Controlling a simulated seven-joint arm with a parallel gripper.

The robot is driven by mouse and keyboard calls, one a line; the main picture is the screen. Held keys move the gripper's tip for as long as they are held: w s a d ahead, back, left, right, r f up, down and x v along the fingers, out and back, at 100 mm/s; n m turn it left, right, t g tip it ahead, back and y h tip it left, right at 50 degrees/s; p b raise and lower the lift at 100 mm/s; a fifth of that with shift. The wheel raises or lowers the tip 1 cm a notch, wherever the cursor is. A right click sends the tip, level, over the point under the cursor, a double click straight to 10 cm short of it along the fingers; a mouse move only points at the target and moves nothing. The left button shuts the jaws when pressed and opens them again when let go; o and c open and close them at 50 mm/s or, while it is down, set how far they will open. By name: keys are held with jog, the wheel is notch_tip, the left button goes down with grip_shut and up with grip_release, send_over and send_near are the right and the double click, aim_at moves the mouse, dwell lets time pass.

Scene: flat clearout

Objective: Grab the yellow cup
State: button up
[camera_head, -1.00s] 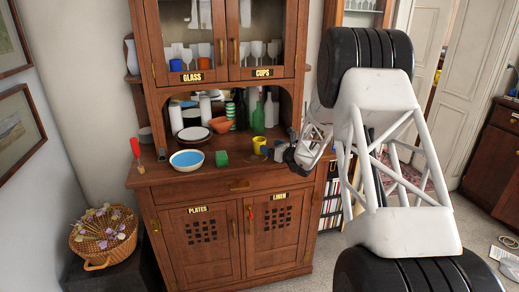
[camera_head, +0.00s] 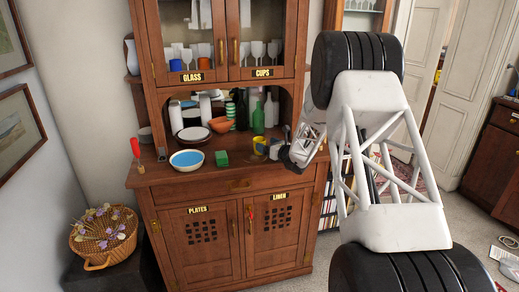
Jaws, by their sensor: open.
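My gripper (camera_head: 281,156) is dark and sits just to the right of the cup, low over the counter's right end. It is open, with nothing seen in it. The fingers are small and partly blurred here, so I cannot tell whether they touch the cup.
On the counter (camera_head: 228,180) are a blue-and-white bowl (camera_head: 187,160), the green box (camera_head: 221,158), an orange bowl (camera_head: 219,125), white plates (camera_head: 193,135) and a green bottle (camera_head: 258,120). A red-handled tool (camera_head: 135,148) stands at the left.

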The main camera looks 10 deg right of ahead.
aim_at(255, 139)
jog(key=shift+x, duration=2.6)
jog(key=shift+f, duration=0.15)
jog(key=c, duration=1)
jog(key=shift+c, duration=0.2)
jog(key=shift+r, duration=1.55)
jog(key=shift+s+r, duration=0.2)
jog(key=shift+r, duration=0.1)
jog(key=s+a+r, duration=0.1)
jog(key=s, duration=1.4)
jog(key=shift+s+a+r, duration=0.2)
jog(key=shift+s+a, duration=0.1)
